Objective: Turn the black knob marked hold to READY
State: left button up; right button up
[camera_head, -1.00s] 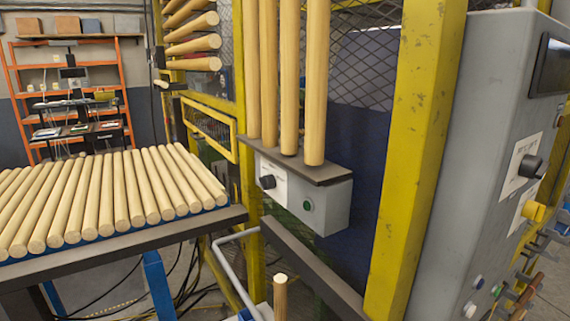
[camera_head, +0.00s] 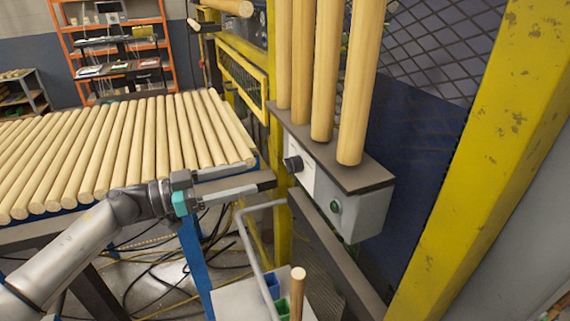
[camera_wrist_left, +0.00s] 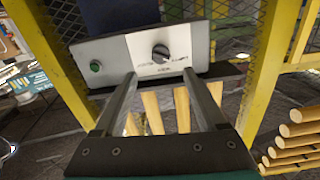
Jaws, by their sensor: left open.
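A black knob (camera_head: 293,164) sits on a white plate on the front of a small grey control box (camera_head: 368,212). In the left wrist view the knob (camera_wrist_left: 161,53) faces me near the top middle, with small lettering around it too blurred to read. Its exact pointing direction is unclear. My left gripper (camera_head: 268,181) is open and empty, just left of the box. In the left wrist view its two fingers (camera_wrist_left: 160,78) reach toward the knob, one to each side below it, apart from it. My right gripper is not in view.
A green button (camera_head: 335,206) is beside the knob on the same box. Several wooden rods (camera_head: 325,70) stand above the box's dark ledge. A rack of rods (camera_head: 120,150) lies left. A yellow post (camera_head: 480,160) and mesh fence stand right. A grey rail (camera_head: 250,250) runs below.

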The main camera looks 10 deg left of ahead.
aim_at(293, 165)
pick_arm(q)
jog(key=p+x, duration=0.1)
jog(key=x, duration=0.8)
jog(key=shift+w+d, duration=0.25)
grip_shut()
